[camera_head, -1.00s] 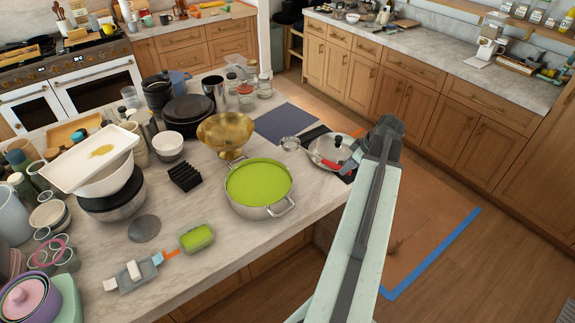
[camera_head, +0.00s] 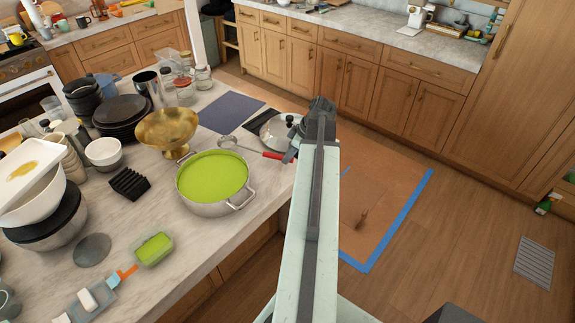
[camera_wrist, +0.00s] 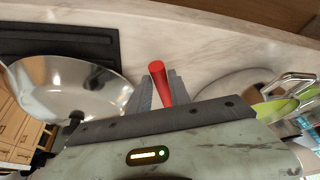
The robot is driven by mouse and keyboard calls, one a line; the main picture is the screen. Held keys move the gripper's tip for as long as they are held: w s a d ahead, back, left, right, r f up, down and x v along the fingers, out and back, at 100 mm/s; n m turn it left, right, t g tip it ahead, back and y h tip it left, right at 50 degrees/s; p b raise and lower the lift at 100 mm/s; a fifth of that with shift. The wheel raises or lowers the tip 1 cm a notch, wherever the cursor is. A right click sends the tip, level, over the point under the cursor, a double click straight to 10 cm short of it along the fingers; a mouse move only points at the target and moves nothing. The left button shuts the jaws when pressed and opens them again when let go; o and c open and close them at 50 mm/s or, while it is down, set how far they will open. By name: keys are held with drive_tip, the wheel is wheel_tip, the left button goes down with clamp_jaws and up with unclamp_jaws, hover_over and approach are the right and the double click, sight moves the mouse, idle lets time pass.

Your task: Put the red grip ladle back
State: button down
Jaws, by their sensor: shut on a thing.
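The ladle (camera_head: 228,142) has a steel bowl and a red grip (camera_head: 272,155). My gripper (camera_head: 289,156) is at the grip's end, partly hidden by my arm. In the wrist view the red grip (camera_wrist: 159,78) stands between my two grey fingers, which are shut on it. I cannot tell whether the ladle touches the counter.
A gold bowl (camera_head: 167,130) and a black slotted holder (camera_head: 129,184) stand farther left. A dark blue mat (camera_head: 229,112) lies bare behind.

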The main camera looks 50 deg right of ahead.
wheel_tip(320, 180, down, 3)
drive_tip(key=shift+f+b, duration=0.2)
drive_tip(key=shift+b, duration=0.9)
drive_tip(key=shift+r, duration=0.3)
drive_tip(key=c, duration=1.6)
unclamp_jaws()
drive_tip(key=shift+f, duration=0.2)
drive_tip(key=o, duration=0.4)
drive_tip(key=shift+r, duration=0.15)
drive_tip(key=p+v, duration=1.1)
drive_tip(key=v, duration=0.1)
drive_tip(key=shift+w, duration=0.1)
